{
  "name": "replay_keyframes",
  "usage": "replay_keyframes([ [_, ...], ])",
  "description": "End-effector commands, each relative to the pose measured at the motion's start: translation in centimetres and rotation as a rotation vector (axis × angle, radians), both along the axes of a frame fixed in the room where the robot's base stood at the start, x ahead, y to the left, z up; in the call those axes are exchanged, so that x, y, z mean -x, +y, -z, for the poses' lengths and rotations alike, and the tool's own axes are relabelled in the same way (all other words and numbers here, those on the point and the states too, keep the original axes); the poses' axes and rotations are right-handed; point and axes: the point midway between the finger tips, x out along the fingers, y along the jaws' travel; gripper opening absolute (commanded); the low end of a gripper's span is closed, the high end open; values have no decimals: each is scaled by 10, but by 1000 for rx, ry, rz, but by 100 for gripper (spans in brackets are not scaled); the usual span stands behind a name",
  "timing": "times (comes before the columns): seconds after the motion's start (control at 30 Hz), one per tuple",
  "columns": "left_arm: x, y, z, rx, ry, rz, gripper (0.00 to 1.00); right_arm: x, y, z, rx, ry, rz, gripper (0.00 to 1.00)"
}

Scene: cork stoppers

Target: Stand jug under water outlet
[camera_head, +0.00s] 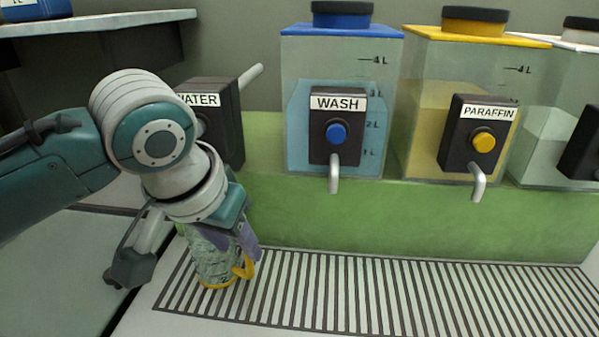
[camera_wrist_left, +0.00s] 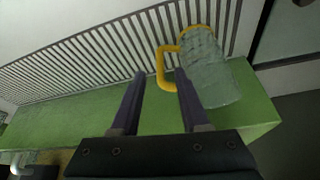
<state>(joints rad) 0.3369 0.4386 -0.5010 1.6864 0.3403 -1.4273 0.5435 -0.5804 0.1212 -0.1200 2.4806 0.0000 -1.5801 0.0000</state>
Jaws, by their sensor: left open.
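A clear jug (camera_head: 213,262) with a yellow band and yellow handle (camera_head: 244,267) stands on the slatted drain grate at its left end. It also shows in the left wrist view (camera_wrist_left: 213,75), with the handle between or just beyond my fingertips. My left gripper (camera_head: 236,243) is open at the jug's handle side, its purple fingers (camera_wrist_left: 161,74) apart. Whether they touch the handle I cannot tell. The dark WATER dispenser (camera_head: 226,118) is behind my left arm, which hides part of it. Its outlet is hidden. My right gripper is not in view.
The WASH tank (camera_head: 300,130) and the PARAFFIN tank (camera_head: 425,120), each with a spout, stand on a green ledge (camera_head: 400,222). The grate (camera_head: 400,300) is clear to the right of the jug. A shelf (camera_head: 110,22) is at upper left.

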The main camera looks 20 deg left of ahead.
Motion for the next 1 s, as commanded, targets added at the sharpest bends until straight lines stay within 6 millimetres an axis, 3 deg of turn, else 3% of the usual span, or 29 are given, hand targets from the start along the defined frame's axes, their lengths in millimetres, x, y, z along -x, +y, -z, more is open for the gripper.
replay_keyframes([
  [0.03, 4, 0, -14, 0, -2, 1, 45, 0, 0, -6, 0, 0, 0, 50],
  [0.2, 16, -1, -40, 1, -1, 0, 45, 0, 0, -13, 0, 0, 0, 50],
  [0.33, 22, -2, -49, 1, 1, 3, 45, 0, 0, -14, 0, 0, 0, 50],
  [0.43, 35, -10, -45, 11, 10, 32, 45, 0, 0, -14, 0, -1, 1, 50],
  [0.67, 117, -37, -20, 44, 35, 169, 45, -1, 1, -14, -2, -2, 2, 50],
  [0.8, 166, -30, -17, 19, 54, 195, 45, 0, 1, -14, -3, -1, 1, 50],
  [1.0, 202, -14, -20, -33, 83, 199, 45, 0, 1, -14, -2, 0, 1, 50],
])
